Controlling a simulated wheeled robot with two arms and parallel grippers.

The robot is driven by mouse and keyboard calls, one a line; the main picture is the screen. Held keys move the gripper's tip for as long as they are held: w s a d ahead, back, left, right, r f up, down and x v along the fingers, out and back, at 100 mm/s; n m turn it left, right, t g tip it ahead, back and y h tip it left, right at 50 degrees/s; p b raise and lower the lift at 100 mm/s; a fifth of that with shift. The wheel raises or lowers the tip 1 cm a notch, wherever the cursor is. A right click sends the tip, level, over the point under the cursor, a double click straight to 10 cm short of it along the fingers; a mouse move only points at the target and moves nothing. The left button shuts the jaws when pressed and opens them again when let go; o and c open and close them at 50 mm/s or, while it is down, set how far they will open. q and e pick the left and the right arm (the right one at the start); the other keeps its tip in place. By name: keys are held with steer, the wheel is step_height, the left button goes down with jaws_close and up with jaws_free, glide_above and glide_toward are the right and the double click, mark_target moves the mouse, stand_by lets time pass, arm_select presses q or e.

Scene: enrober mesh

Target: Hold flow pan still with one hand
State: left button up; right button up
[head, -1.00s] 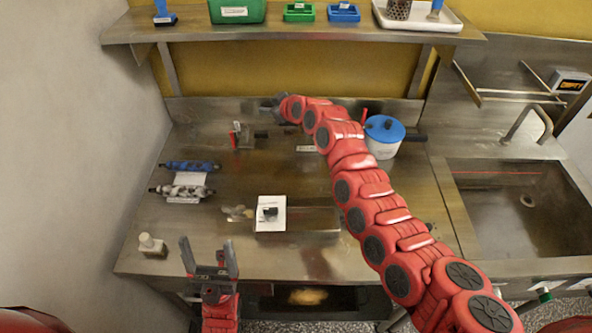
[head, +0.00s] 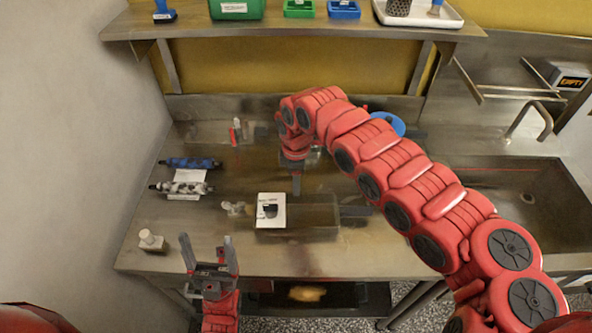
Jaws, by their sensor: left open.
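A grey metal rectangular pan (head: 322,214), which I take to be the flow pan, sits on the steel bench at centre. A white card with a dark picture (head: 271,210) covers its left end. My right gripper (head: 297,190) points down at the pan's far edge. Its fingers show as one narrow shape, so I cannot tell whether they touch the pan or are open. My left gripper (head: 208,250) is open and empty, with its fingers pointing up in the picture, in front of the bench's near edge, left of the pan.
Blue (head: 190,163) and mottled (head: 181,188) rollers lie at the left. A white bottle (head: 151,241) stands at the near left corner. A blue-lidded pot (head: 388,122) is partly hidden behind my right arm. A sink (head: 530,200) is at right. The front left bench is mostly clear.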

mark_target(301, 214)
step_height(301, 214, down, 6)
steer(key=shift+w+f, duration=0.1)
steer(key=shift+f, duration=0.05)
stand_by(0.3)
jaws_close()
stand_by(1.7)
